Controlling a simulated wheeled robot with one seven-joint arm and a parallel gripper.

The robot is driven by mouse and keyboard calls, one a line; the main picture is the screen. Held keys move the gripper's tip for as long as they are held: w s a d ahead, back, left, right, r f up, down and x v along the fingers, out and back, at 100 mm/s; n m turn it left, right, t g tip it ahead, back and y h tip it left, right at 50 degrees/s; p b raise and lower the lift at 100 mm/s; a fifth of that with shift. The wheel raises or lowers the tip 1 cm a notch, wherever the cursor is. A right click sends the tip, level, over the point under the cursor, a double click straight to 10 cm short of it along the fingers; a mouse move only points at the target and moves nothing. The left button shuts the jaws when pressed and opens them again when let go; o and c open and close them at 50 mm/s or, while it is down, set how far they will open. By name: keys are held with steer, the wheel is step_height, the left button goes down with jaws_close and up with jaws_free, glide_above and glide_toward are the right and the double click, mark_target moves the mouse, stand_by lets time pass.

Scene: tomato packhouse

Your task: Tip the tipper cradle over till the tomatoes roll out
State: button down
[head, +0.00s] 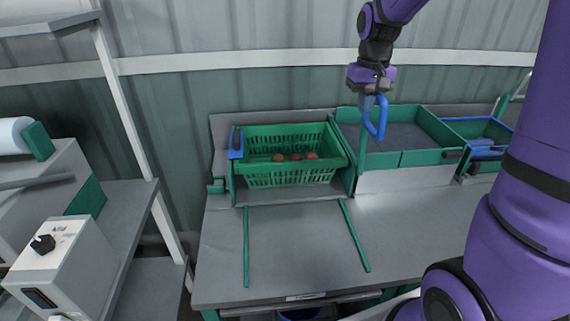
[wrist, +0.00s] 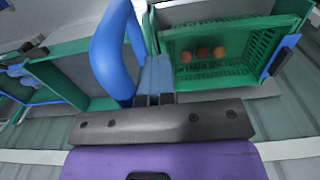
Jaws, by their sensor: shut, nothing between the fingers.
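The tipper cradle (head: 234,190) stands at the back of the bench, with green side walls around a green slatted crate (head: 291,176). The crate sits level in it, and several red tomatoes (head: 295,156) lie on its floor. The crate (wrist: 225,72) and tomatoes (wrist: 202,52) also show in the wrist view. A blue loop handle (head: 382,119) stands at the cradle's right side; in the wrist view the handle (wrist: 108,45) is large and close, left of the fingers. My gripper (head: 369,92) is shut and empty, pointing down beside the handle. Whether it touches the handle is unclear.
A green-walled tray with a grey floor (head: 405,136) stands right of the cradle, with another green bin (head: 480,130) beyond. Two green strips (head: 246,247) lie on the clear bench front (head: 300,250). A white box with a black knob (head: 60,262) stands at left.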

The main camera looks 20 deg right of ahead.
steer(key=shift+s+d, duration=0.25)
steer(key=shift+d, duration=0.75)
steer(key=shift+s+d, duration=0.2)
steer(key=shift+d, duration=0.9)
steer(key=shift+s+d+f, duration=0.15)
steer(key=shift+s+d, duration=0.05)
steer(key=shift+d, duration=0.7)
steer(key=shift+s+d+f, duration=0.15)
steer(key=shift+s+d, duration=0.05)
steer(key=shift+d, duration=0.65)
steer(key=shift+d, duration=0.15)
steer(key=shift+s+d+f, duration=0.1)
steer(key=shift+d+f, duration=0.1)
steer(key=shift+d, duration=0.35)
steer(key=shift+s+d+f, duration=0.15)
steer(key=shift+d+f, duration=0.05)
steer(key=shift+d, duration=0.4)
steer(key=shift+s+d+f, duration=0.1)
steer(key=shift+d+f, duration=0.1)
steer(key=shift+d, duration=0.35)
steer(key=shift+d, duration=0.15)
